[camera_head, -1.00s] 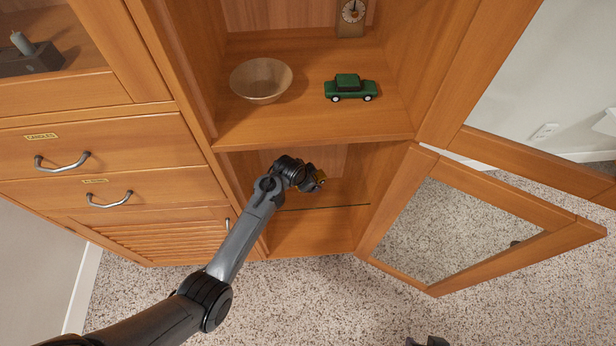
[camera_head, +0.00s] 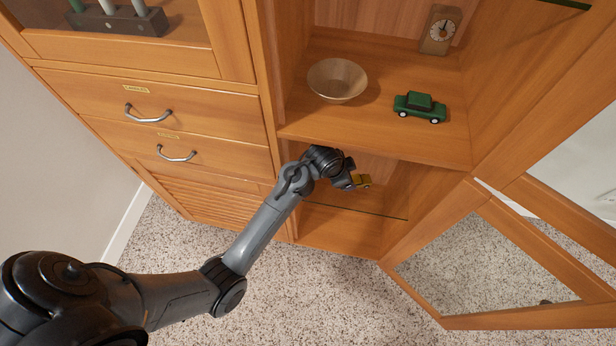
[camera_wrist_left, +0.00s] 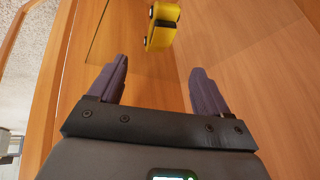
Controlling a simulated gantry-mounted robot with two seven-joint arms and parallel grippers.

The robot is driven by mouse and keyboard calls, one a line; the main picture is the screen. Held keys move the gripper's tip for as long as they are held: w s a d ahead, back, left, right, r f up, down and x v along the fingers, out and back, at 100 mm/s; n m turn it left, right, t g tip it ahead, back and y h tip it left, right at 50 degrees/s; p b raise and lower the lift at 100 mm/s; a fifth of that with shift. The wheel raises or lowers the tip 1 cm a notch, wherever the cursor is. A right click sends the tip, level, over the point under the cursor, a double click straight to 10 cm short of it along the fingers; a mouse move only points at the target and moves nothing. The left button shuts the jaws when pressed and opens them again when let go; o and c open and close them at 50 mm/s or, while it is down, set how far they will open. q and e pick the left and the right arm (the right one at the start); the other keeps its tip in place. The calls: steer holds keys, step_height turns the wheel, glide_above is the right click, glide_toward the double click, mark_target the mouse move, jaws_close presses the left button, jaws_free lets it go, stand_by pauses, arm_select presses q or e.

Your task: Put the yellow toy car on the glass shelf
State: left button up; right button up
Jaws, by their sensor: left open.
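The yellow toy car (camera_head: 363,181) is in the lower compartment of the open cabinet and appears to rest on the glass shelf (camera_head: 385,207). In the left wrist view the car (camera_wrist_left: 162,26) lies beyond my fingertips, apart from them, with its dark wheels to one side. My left gripper (camera_head: 350,181) reaches into this compartment just left of the car. In the left wrist view its two fingers (camera_wrist_left: 156,75) are spread with nothing between them. The gripper partly hides the shelf in the head view. My right gripper is not in view.
On the wooden shelf above stand a bowl (camera_head: 337,80), a green toy car (camera_head: 420,106) and a clock (camera_head: 440,30). An open glass-paned door (camera_head: 520,322) stands at the right. Drawers with metal handles (camera_head: 148,116) are at the left. The speckled floor in front is clear.

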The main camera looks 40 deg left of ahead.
arm_select(q)
steer(key=s+r+n+g, duration=0.1)
steer(key=s+n, duration=0.1)
steer(key=s, duration=1.3)
steer(key=s+a+r+n+g+y, duration=0.1)
steer(key=s+r+n, duration=0.1)
steer(key=s, duration=1.3)
steer(key=shift+s+n, duration=0.35)
steer(key=shift+n, duration=0.45)
step_height(320, 180, up, 28)
steer(key=p, duration=2.7)
steer(key=shift+f+p, duration=0.2)
steer(key=shift+p, duration=0.15)
steer(key=shift+f, duration=0.1)
